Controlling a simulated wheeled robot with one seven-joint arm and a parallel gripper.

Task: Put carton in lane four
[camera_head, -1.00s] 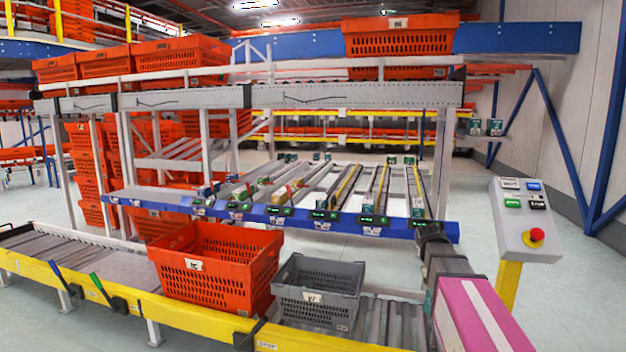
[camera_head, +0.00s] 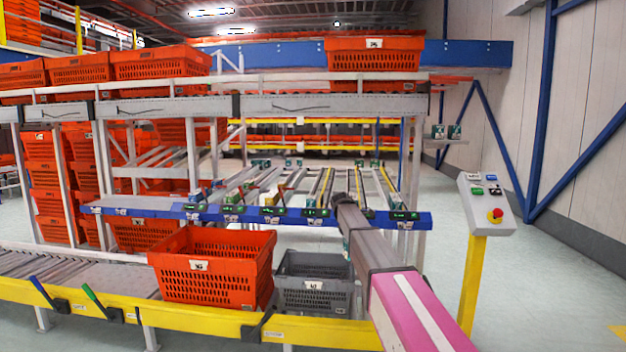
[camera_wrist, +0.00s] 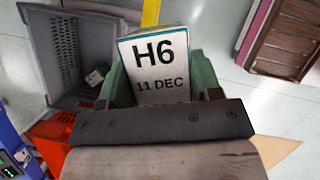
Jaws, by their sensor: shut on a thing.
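My gripper (camera_wrist: 160,92) is shut on a carton (camera_wrist: 157,50) with a white face reading "H6" and "11 DEC". Its teal fingers lie on both sides of it. In the head view my arm reaches forward at the right, over the right part of the blue lane rail (camera_head: 150,210); the jaws are not clear there. Several sloping lanes (camera_head: 325,185) run back from the rail, with small green displays along it. Some lanes hold small cartons at their front ends. The lane numbers are too small to read.
A grey tote (camera_head: 315,290) and an orange tote (camera_head: 215,270) stand on the yellow-edged conveyor (camera_head: 180,318). The grey tote (camera_wrist: 45,50) also shows in the wrist view, with a small carton (camera_wrist: 97,75) inside. A control post (camera_head: 485,205) stands right.

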